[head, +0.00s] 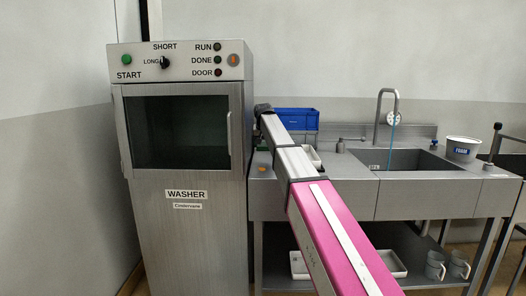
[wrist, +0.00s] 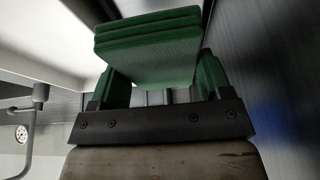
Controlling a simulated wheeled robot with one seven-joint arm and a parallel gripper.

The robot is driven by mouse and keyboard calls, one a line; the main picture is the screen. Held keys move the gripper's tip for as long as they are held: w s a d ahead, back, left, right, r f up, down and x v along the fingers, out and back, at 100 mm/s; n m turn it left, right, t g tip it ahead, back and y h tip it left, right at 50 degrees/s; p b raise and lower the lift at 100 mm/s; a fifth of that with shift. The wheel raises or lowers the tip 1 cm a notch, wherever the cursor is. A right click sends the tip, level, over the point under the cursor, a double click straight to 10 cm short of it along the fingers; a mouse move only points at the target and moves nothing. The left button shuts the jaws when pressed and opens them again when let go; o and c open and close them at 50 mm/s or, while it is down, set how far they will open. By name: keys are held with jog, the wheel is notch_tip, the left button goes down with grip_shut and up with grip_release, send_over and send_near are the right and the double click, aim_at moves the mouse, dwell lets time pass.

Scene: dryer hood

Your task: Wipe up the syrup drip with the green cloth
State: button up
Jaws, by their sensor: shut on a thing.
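The green cloth (wrist: 150,45) is a folded, layered pad in the wrist view. My gripper (wrist: 162,78) is shut on it, with a green finger at each side and a dark bar behind. In the head view my arm reaches to the gap between the washer and the sink counter, and its dark end (head: 262,108) is beside the washer's right edge. The cloth cannot be made out there. A small amber patch (head: 263,169) shows at the counter's left front; I cannot tell whether it is the syrup drip. No other drip is visible.
The washer (head: 185,240) stands close on the left, its door shut. The sink counter (head: 415,200) holds a blue crate (head: 296,119), a tap (head: 395,105) and a white tub (head: 462,149). A lower shelf holds trays and jugs. My arm hides part of the counter.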

jog(key=s+r, duration=0.2)
jog(key=s, duration=1.2)
jog(key=shift+a+f, duration=0.15)
jog(key=shift+f, duration=1.15)
jog(key=shift+a+f, duration=0.15)
jog(key=shift+f, duration=1.15)
jog(key=shift+w, duration=0.1)
